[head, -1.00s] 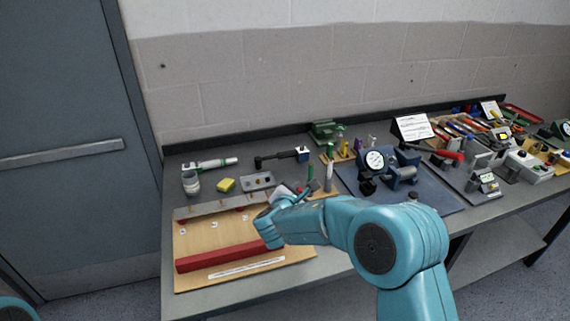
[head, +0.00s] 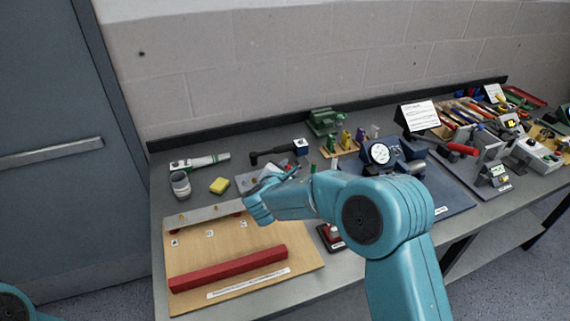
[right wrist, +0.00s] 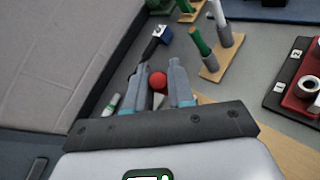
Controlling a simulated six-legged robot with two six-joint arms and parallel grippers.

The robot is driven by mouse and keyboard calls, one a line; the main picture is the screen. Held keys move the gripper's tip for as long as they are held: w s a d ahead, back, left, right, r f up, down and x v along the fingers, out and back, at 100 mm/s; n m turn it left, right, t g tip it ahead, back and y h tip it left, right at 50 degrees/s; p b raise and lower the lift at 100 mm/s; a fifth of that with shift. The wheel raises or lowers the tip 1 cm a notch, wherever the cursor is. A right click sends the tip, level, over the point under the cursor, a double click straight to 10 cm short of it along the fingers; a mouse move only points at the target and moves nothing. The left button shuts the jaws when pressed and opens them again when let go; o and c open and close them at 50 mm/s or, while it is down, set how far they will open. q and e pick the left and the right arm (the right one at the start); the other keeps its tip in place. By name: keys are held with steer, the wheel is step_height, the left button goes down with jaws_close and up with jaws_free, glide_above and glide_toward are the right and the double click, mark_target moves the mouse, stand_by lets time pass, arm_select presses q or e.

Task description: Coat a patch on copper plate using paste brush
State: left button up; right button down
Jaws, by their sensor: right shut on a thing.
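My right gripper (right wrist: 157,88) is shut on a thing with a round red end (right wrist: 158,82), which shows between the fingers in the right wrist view. I cannot tell if this is the paste brush. In the head view the right gripper (head: 280,176) is held above the bench, behind the wooden board (head: 225,245), partly hidden by its own wrist. A long grey metal strip (head: 205,213) lies across the board's back edge on red supports. I cannot tell if it is the copper plate. My left gripper is out of view.
A red bar (head: 228,268) lies on the board. A wooden stand holds green-handled tools (right wrist: 200,42).

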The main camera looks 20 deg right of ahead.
steer(key=shift+s+a+r, duration=0.1)
steer(key=shift+s, duration=0.3)
steer(key=shift+s+d+f, duration=0.2)
steer(key=shift+f, duration=0.05)
steer(key=f, duration=0.1)
steer(key=f+b, duration=0.1)
steer(key=f, duration=0.1)
steer(key=shift+w+f+b, duration=0.25)
steer(key=shift+f+b, duration=0.05)
steer(key=shift+f, duration=0.1)
steer(key=shift+s, duration=0.15)
stand_by(0.3)
